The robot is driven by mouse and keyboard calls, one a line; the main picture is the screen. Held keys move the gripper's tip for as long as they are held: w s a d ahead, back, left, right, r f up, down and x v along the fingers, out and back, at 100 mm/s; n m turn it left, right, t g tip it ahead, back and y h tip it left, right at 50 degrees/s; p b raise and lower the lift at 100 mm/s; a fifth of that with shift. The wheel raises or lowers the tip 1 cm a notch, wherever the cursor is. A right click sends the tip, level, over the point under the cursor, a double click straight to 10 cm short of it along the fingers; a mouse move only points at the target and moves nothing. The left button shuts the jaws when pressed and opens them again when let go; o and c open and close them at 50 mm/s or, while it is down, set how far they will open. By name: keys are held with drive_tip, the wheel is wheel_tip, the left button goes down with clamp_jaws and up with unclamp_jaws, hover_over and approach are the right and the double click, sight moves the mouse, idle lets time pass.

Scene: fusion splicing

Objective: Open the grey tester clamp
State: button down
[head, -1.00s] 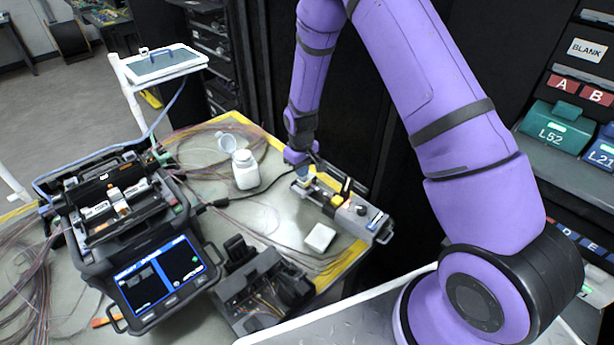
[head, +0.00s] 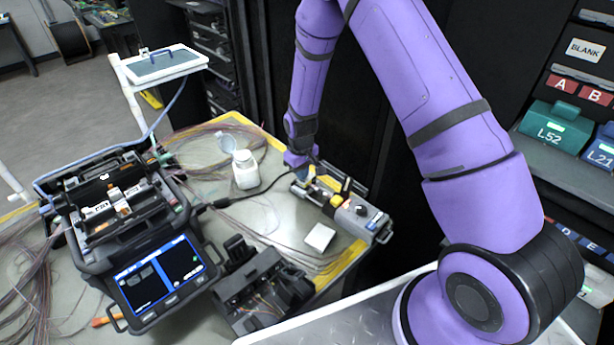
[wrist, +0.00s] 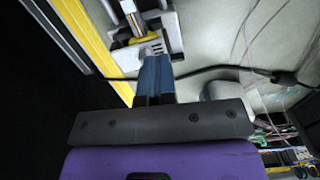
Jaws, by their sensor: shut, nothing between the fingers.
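The grey tester (head: 360,213) lies near the right edge of the work table, with a yellow round part and a dark upright part on top. Its far end also shows at the top of the wrist view (wrist: 168,22). I cannot make out for certain whether its clamp is open or shut. My gripper (head: 302,177) points down at the tester's far end. In the wrist view its blue fingers (wrist: 155,60) are together and empty, with their tips at or just over the slotted light plate of the tester. I cannot tell whether they touch it.
A white bottle (head: 245,170) with its cap open stands left of my gripper. A small white block (head: 320,237) lies in front of the tester. The fusion splicer (head: 140,240) and a black holder (head: 262,290) stand to the left. Loose fibres and a black cable cross the table.

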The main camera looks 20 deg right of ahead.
drive_tip(key=shift+s+f, duration=0.2)
drive_tip(key=shift+f, duration=0.1)
drive_tip(key=shift+w+d, duration=0.1)
drive_tip(key=shift+d, duration=0.2)
drive_tip(key=shift+w+d+r, duration=0.1)
drive_tip(key=shift+r, duration=0.05)
drive_tip(key=shift+w+d+r, duration=0.2)
drive_tip(key=shift+d+r, duration=0.1)
drive_tip(key=shift+a+r, duration=0.1)
drive_tip(key=shift+r, duration=0.2)
drive_tip(key=shift+w+r, duration=0.1)
drive_tip(key=shift+r, duration=0.25)
drive_tip(key=shift+w+d+r, duration=0.15)
drive_tip(key=shift+d+r, duration=0.05)
drive_tip(key=shift+r, duration=0.1)
drive_tip(key=shift+r, duration=0.1)
idle(0.4)
